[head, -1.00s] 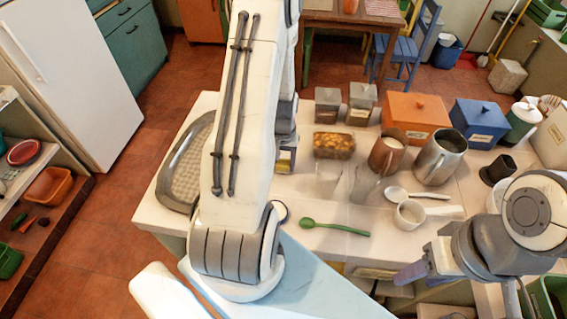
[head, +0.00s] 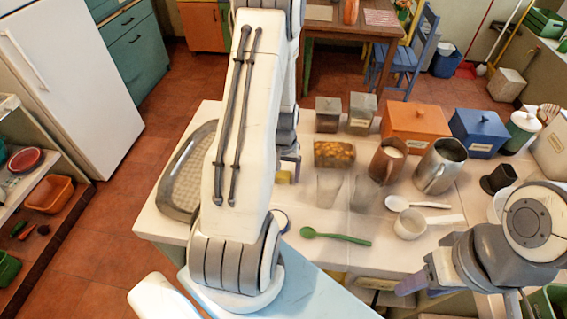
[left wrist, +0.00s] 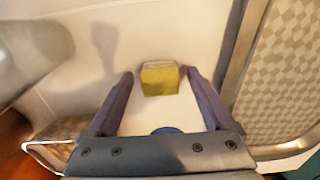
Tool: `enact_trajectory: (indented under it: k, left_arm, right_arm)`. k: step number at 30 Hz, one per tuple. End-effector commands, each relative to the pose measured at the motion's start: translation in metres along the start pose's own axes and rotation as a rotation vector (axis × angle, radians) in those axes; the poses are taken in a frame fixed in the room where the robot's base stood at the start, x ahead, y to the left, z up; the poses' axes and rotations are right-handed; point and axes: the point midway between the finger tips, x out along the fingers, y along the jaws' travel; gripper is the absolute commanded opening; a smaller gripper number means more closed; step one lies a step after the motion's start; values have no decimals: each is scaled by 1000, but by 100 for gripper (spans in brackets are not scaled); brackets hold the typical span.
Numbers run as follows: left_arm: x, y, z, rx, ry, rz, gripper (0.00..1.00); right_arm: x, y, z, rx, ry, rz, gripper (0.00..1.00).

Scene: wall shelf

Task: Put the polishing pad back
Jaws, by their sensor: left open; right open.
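A small yellow block, which looks like the polishing pad, lies on the pale worktop between my left gripper's fingers in the left wrist view (left wrist: 160,79). It shows only partly in the head view (head: 284,177), beside my left arm. My left gripper (left wrist: 159,74) is open, with one dark purple finger on each side of the block and gaps between. In the head view my left gripper (head: 289,160) is mostly hidden by its own arm. My right gripper (head: 412,284) is open and empty at the worktop's front edge, lower right.
A patterned metal tray (head: 184,180) lies left of my left arm. A glass food container (head: 334,154), a copper mug (head: 387,160) and a steel jug (head: 439,165) stand to the right.

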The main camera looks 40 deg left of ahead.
Motion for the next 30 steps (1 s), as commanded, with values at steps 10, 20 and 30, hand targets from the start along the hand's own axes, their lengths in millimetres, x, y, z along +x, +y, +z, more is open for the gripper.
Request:
enact_trajectory:
  k: [10, 20, 30]
  left_arm:
    - [-62, 0, -2, 0, 9, 0, 86]
    - [-111, 0, -1, 0, 4, 0, 86]
    - [-122, 14, 5, 40, 4, 2, 86]
  right_arm:
    - [14, 1, 1, 0, -1, 0, 50]
    - [21, 2, 1, -1, -1, 0, 50]
    - [21, 2, 1, -1, 0, 0, 50]
